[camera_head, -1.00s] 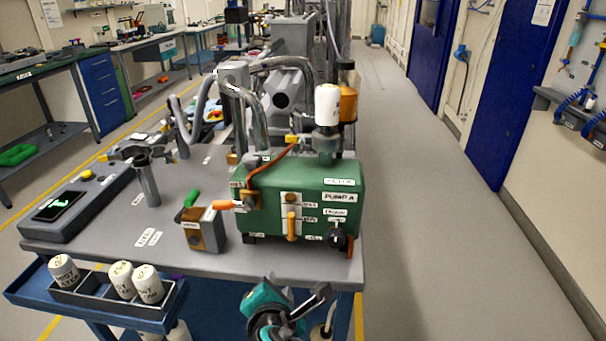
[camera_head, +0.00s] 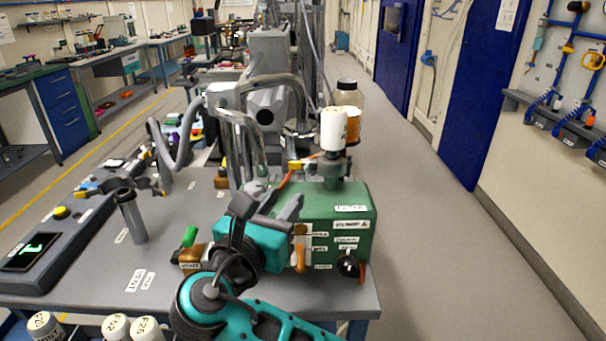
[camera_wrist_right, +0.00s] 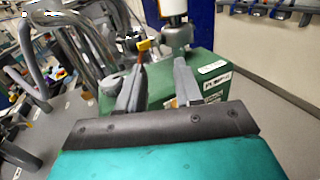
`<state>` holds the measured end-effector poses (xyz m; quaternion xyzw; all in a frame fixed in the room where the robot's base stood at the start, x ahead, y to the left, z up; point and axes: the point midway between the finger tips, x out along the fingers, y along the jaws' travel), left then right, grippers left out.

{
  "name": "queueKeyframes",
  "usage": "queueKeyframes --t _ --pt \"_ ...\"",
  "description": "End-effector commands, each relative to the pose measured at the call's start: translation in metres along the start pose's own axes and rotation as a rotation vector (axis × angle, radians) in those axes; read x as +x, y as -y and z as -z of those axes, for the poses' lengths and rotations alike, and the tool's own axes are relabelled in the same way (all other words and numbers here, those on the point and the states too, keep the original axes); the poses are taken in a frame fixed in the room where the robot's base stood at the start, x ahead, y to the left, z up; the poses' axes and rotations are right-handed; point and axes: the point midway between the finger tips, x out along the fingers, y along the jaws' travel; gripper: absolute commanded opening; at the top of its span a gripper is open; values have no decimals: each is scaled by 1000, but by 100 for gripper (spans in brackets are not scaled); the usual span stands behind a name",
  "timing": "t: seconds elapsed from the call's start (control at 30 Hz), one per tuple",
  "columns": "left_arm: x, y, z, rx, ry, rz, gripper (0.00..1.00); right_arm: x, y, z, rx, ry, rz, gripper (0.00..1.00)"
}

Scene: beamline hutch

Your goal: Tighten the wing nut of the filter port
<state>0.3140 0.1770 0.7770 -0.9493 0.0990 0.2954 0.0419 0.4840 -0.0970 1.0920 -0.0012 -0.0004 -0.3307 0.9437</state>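The green pump (camera_head: 345,222) stands on the grey bench. On top sits the filter port with a white filter (camera_head: 334,129). A small yellow wing nut (camera_head: 296,165) sits on the left side of the clamp below the filter; in the right wrist view it (camera_wrist_right: 145,45) shows just beyond the left fingertip. My right gripper (camera_head: 268,203) is in front of the pump's upper left part. In the wrist view the right gripper (camera_wrist_right: 160,68) has its fingers apart with nothing between them. From these views I cannot tell whether a finger touches the wing nut. My left gripper is out of view.
Bent metal pipes (camera_head: 245,135) rise behind and left of the pump. An amber jar (camera_head: 347,102) stands behind the filter. A grey post with a clamp (camera_head: 130,215) and a display box (camera_head: 35,250) are at the left. The aisle to the right is free.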

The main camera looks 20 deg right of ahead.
Motion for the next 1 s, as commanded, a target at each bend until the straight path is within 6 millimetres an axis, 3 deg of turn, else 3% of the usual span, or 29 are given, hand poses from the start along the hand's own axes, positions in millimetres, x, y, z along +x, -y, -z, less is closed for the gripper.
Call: queueKeyframes --t 0.2,0.4,0.6,0.87,1.0 --pt "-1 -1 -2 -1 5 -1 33 48 1 -1 0 2 3 35" --pt "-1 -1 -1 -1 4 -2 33 78 0 0 1 0 2 35" --pt "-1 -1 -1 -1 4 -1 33 91 0 0 3 -1 0 35" --pt "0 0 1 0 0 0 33 92 0 0 3 -1 -1 35" --pt "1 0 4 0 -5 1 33 91 0 0 3 -1 -1 22"
